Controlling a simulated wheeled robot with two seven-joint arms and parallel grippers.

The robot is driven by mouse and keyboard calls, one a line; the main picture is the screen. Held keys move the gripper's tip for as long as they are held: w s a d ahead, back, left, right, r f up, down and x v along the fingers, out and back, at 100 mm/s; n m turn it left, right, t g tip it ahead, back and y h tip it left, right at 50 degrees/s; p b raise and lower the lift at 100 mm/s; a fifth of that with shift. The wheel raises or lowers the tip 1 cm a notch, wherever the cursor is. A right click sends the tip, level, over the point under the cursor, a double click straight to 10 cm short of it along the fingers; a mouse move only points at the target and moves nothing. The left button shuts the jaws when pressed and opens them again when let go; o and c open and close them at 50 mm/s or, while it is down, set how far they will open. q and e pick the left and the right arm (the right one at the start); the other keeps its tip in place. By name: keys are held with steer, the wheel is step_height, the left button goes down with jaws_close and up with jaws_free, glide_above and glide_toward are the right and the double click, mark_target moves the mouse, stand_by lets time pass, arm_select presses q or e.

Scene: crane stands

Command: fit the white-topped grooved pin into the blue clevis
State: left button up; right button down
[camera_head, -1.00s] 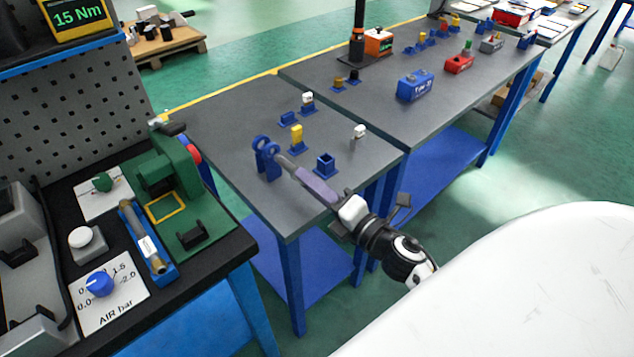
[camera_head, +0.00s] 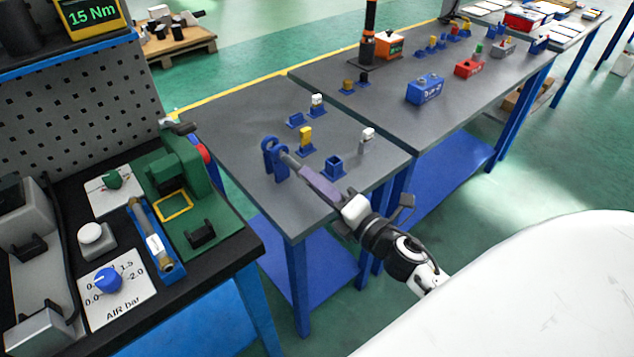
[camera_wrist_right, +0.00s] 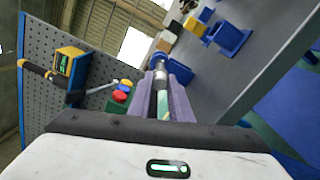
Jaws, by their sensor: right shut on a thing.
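The blue clevis (camera_head: 275,158), with two upright rounded lugs, stands on the grey table. My right gripper (camera_head: 302,172) has long purple fingers shut on a grey cylindrical pin (camera_head: 290,161). The pin's tip meets the near lug; I cannot tell how far it is in the hole. My left gripper is not in view.
A white-topped grey piece (camera_head: 367,138) stands at the table's right. A yellow-topped piece (camera_head: 306,137) and another white-topped piece (camera_head: 317,101) sit in blue holders. An open blue square holder (camera_head: 334,168) stands close behind the fingers. A green press (camera_head: 178,165) is on the left bench.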

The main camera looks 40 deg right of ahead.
mark_target(294, 161)
steer(key=shift+w+a+r, duration=0.1)
steer(key=shift+w, duration=1.1)
steer(key=shift+w+a, duration=0.1)
steer(key=shift+w, duration=1.05)
steer(key=shift+w+a, duration=0.1)
steer(key=shift+w, duration=1.15)
steer(key=c, duration=1.5)
jaws_free()
steer(key=shift+c, duration=0.2)
steer(key=shift+s, duration=0.1)
steer(key=shift+s, duration=0.65)
steer(key=shift+s+d, duration=0.2)
steer(key=shift+s, duration=1.55)
